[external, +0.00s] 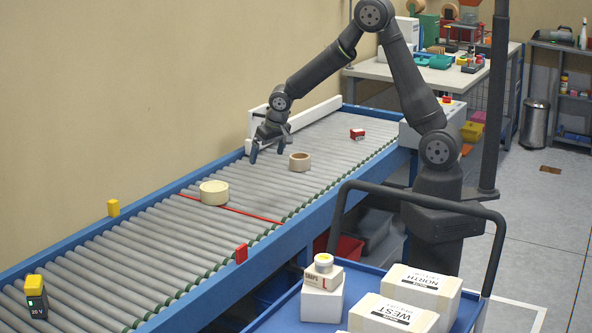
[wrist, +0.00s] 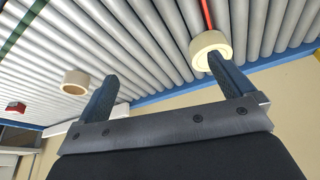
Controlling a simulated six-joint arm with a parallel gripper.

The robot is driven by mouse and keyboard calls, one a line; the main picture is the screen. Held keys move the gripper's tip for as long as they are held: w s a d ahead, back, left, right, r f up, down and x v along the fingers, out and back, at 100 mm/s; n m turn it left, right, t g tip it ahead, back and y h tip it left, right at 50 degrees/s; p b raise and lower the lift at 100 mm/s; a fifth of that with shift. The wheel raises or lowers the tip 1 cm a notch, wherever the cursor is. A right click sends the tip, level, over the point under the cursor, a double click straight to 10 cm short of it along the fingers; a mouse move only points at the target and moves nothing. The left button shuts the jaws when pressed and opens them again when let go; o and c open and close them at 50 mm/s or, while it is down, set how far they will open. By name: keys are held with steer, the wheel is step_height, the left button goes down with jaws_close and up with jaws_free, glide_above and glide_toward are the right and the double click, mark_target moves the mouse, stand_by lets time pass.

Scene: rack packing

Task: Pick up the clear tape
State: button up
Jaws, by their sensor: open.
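A cream, pale roll of tape (external: 214,193), which looks like the clear tape, lies flat on the roller conveyor beside a red line. In the wrist view this cream roll (wrist: 208,43) is at upper right, partly behind the tip of my right-hand finger. A brown roll of tape (external: 299,162) lies farther along the conveyor; it also shows in the wrist view (wrist: 75,82), left of my fingers. My gripper (external: 268,151) is open and empty above the conveyor, between the wall side and the brown roll. Its two fingers (wrist: 160,74) are spread apart in the wrist view.
A small red and white box (external: 357,133) lies farther up the conveyor. A black and yellow battery (external: 36,298) stands at the near left end. Blue side rails (external: 200,289) edge the conveyor. A cart (external: 272,321) with boxes and a small roll (external: 323,262) stands in front.

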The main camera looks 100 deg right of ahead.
steer(key=s+d, duration=2.3)
glide_toward(301, 156)
steer(key=a+f, duration=0.2)
steer(key=f, duration=0.1)
steer(key=w+a+f, duration=0.1)
steer(key=shift+a+f, duration=0.1)
steer(key=shift+f, duration=0.25)
steer(key=shift+w+d+f, duration=0.4)
steer(key=shift+d+f, duration=0.3)
steer(key=shift+f, duration=0.2)
steer(key=shift+w+d+f, duration=0.35)
steer(key=shift+d+f, duration=0.3)
steer(key=shift+f, duration=0.2)
steer(key=shift+w+d+f+t, duration=0.15)
steer(key=shift+d+f+t, duration=0.15)
steer(key=shift+f, duration=0.3)
steer(key=c, duration=1.1)
